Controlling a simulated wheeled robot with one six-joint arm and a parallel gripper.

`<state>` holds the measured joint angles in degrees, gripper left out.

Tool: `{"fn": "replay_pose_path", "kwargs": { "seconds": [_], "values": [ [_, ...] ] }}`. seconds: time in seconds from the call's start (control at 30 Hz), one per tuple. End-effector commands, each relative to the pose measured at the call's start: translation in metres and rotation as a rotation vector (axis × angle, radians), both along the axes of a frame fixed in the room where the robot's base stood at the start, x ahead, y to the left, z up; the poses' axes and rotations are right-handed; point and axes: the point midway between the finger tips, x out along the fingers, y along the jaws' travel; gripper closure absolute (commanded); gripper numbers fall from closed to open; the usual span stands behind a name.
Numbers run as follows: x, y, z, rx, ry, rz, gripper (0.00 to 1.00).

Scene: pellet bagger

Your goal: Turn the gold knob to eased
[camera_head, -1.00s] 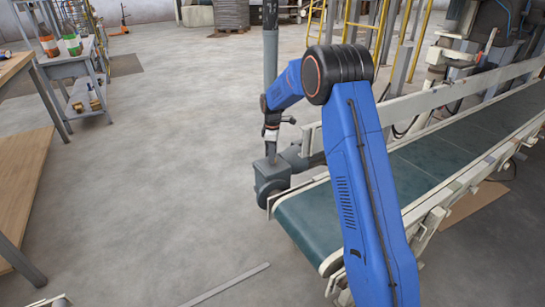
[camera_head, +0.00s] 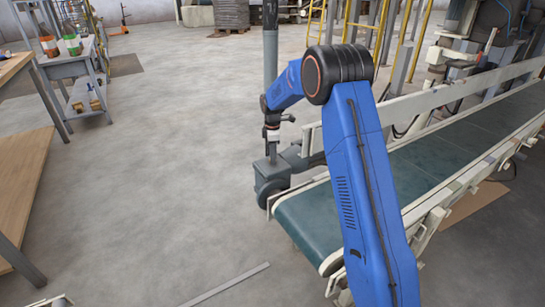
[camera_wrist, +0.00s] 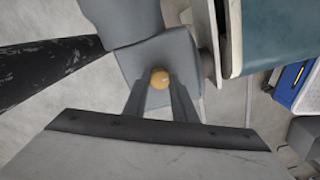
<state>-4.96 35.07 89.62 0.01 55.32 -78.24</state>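The gold knob (camera_wrist: 160,78) is a small round ball on the grey housing (camera_wrist: 165,52) in the wrist view. My gripper (camera_wrist: 160,84) is right at it, with one finger on each side of the knob. The gap between the fingers is about as wide as the knob, and I cannot tell whether they press on it. In the head view my gripper (camera_head: 272,156) points down onto the grey housing (camera_head: 272,171) by the conveyor's near end. The knob is too small or hidden to make out there, and no mark of its setting is legible.
The green conveyor belt (camera_head: 430,160) with its pale frame runs to the right beside the housing. A dark upright post (camera_head: 270,60) stands just behind. A workbench (camera_head: 70,62) is at the left.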

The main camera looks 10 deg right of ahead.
Motion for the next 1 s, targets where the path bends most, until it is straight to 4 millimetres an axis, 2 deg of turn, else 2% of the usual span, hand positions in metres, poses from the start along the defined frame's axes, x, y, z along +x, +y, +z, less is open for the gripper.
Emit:
{"fn": "replay_pose_path", "kwargs": {
  "seconds": [0.03, 0.07, 0.1, 0.37, 0.53, 0.67, 1.0],
  "values": [
    [0.000, 0.000, 0.001, 0.000, -0.002, 0.000, 0.66],
    [0.000, 0.000, 0.001, 0.000, -0.001, 0.000, 0.59],
    [0.000, 0.000, 0.000, 0.000, -0.001, 0.000, 0.57],
    [0.000, 0.000, 0.001, 0.000, -0.001, 0.000, 0.57],
    [0.000, 0.000, 0.011, 0.000, -0.001, 0.000, 0.57],
    [0.001, 0.000, 0.032, 0.000, -0.004, 0.000, 0.57],
    [0.001, 0.000, 0.100, 0.001, -0.004, 0.000, 0.57]
  ]
}}
